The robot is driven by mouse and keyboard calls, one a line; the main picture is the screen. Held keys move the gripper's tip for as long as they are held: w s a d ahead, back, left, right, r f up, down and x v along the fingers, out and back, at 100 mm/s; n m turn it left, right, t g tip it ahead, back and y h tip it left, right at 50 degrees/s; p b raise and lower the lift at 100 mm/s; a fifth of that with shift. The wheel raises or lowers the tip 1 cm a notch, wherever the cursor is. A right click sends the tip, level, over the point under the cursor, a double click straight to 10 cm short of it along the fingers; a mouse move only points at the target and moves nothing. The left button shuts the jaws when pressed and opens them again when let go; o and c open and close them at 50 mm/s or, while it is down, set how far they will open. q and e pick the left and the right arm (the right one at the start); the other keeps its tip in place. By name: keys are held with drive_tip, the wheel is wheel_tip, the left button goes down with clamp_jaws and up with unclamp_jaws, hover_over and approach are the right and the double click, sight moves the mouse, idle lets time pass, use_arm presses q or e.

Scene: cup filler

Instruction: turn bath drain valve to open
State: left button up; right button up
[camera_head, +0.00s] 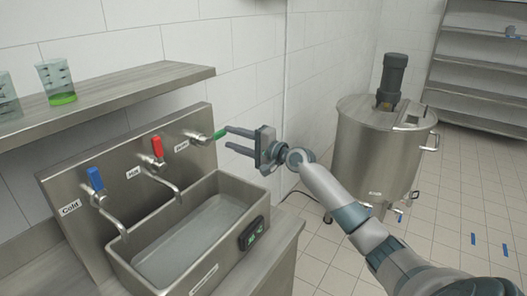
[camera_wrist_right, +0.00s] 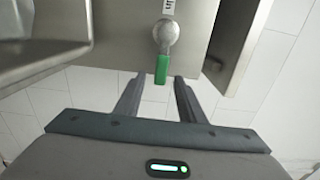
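The drain valve has a green handle (camera_head: 219,134) on a round metal body (camera_head: 197,137), at the right end of the steel back panel above the bath (camera_head: 262,206). In the right wrist view the green handle (camera_wrist_right: 161,69) points toward my gripper. My right gripper (camera_head: 228,138) is open at the handle. Its two fingers reach toward the panel, and in the wrist view the handle's tip lies at the gap between the fingertips (camera_wrist_right: 158,80). I cannot tell whether either finger touches it. My left gripper is not in view.
A blue-handled cold tap (camera_head: 95,179) and a red-handled hot tap (camera_head: 157,146) sit left of the valve. A shelf (camera_head: 125,95) with beakers (camera_head: 57,80) hangs above. A steel tank (camera_head: 370,150) stands right of my arm. The bath holds greyish liquid (camera_head: 193,240).

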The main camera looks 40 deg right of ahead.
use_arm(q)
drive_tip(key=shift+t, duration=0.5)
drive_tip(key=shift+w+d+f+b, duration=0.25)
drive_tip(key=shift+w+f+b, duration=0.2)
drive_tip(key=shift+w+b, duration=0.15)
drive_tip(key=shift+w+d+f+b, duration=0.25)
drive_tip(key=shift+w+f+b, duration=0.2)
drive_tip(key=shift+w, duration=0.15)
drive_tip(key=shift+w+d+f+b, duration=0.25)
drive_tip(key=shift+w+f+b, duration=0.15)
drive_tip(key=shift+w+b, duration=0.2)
use_arm(e)
drive_tip(key=v, duration=1.1)
drive_tip(key=shift+s+d, duration=0.2)
drive_tip(key=shift+s, duration=0.15)
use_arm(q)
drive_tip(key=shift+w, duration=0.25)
